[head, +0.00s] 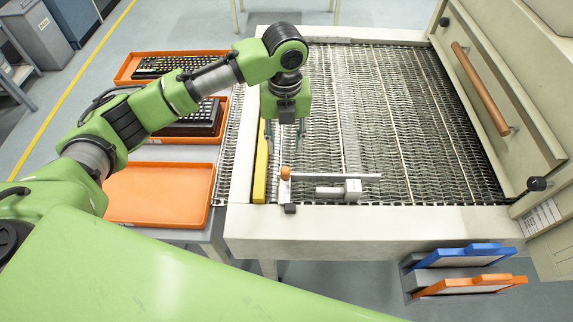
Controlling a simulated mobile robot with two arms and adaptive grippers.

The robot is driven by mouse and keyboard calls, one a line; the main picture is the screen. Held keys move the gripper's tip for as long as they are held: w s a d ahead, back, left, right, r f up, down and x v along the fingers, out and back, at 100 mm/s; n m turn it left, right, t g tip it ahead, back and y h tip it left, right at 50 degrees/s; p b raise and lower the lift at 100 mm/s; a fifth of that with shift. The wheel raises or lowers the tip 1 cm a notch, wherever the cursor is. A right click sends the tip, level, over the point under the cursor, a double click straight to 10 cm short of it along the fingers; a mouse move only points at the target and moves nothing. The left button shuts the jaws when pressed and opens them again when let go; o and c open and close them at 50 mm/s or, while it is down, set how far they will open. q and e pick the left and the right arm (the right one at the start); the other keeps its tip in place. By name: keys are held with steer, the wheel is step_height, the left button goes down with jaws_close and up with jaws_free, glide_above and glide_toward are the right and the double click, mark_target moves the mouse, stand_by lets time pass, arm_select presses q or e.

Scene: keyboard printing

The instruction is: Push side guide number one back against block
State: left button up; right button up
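My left gripper (285,133) points down over the left side of the wire-mesh conveyor belt (400,110). Its two thin fingers are apart, with nothing seen between them. A yellow bar (260,172) runs along the belt's left edge, just left of and below the fingers. A thin metal rail (335,177) lies crosswise near the front of the belt, with an orange knob (285,173) at its left end. A grey metal block (352,190) with a cylinder sits against the rail's near side. No number is legible on any guide. My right gripper is out of view.
Orange trays stand left of the belt, the nearest empty (160,195), the others holding keyboards (180,65). A large beige machine (520,90) with a wooden handle stands at the right. Blue and orange frames (465,268) hang at the front right. The belt's middle is clear.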

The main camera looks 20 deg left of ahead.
mark_target(285, 170)
arm_select(q)
step_height(285, 170, down, 4)
steer(key=shift+s+a+r+p, duration=0.1)
steer(key=shift+r+p, duration=0.1)
steer(key=shift+p, duration=0.1)
step_height(285, 170, down, 7)
steer(key=shift+f+p, duration=0.2)
steer(key=shift+p, duration=0.35)
steer(key=shift+f, duration=0.6)
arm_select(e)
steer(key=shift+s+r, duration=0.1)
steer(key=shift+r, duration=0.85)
arm_select(q)
jaws_close()
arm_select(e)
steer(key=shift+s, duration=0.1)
